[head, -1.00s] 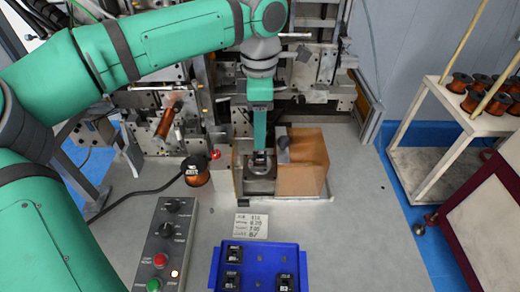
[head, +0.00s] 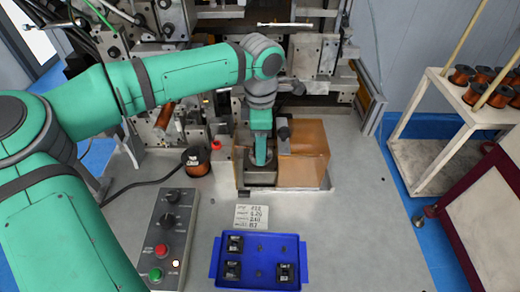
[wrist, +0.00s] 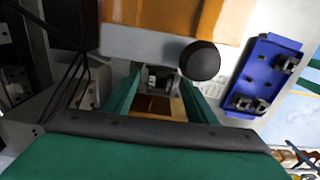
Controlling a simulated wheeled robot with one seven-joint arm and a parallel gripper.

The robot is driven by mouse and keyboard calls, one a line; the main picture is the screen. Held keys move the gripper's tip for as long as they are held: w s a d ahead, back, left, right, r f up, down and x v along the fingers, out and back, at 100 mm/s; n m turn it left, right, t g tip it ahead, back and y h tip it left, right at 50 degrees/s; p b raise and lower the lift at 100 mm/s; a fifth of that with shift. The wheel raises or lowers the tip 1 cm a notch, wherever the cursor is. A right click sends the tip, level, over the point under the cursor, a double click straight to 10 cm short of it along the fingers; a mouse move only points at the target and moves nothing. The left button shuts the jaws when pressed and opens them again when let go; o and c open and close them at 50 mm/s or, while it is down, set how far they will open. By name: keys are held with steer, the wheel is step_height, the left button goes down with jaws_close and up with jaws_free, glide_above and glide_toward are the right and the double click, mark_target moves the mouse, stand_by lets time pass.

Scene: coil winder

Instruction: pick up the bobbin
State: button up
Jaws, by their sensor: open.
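My gripper (head: 261,161) points down into the winding station between the orange guards of the coil winder. It is open; in the wrist view its two green fingers (wrist: 158,98) stand apart. A small dark and pale part, which looks like the bobbin (wrist: 158,78), shows between and beyond the fingers. I cannot tell whether either finger touches it. In the head view my gripper hides it. A blue tray (head: 218,262) in front holds a few similar small black bobbins (head: 285,271); the tray also shows in the wrist view (wrist: 262,72).
The orange guard block (head: 305,158) stands close right of my gripper, with a dark round knob (head: 284,133) beside it. A copper wire spool (head: 195,161) stands to the left. A grey control box (head: 170,235) is at front left. A cart (head: 440,120) with spools is right.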

steer(key=shift+f, duration=0.1)
steer(key=c, duration=1.2)
steer(key=shift+r, duration=0.65)
steer(key=shift+s+a+r, duration=0.1)
steer(key=shift+s+r, duration=1.85)
steer(key=shift+s, duration=0.4)
steer(key=shift+s+r, duration=1.95)
steer(key=shift+s, duration=0.4)
steer(key=shift+s+a+r, duration=0.1)
steer(key=shift+s+r, duration=1.85)
steer(key=shift+s, duration=0.4)
steer(key=shift+w, duration=0.1)
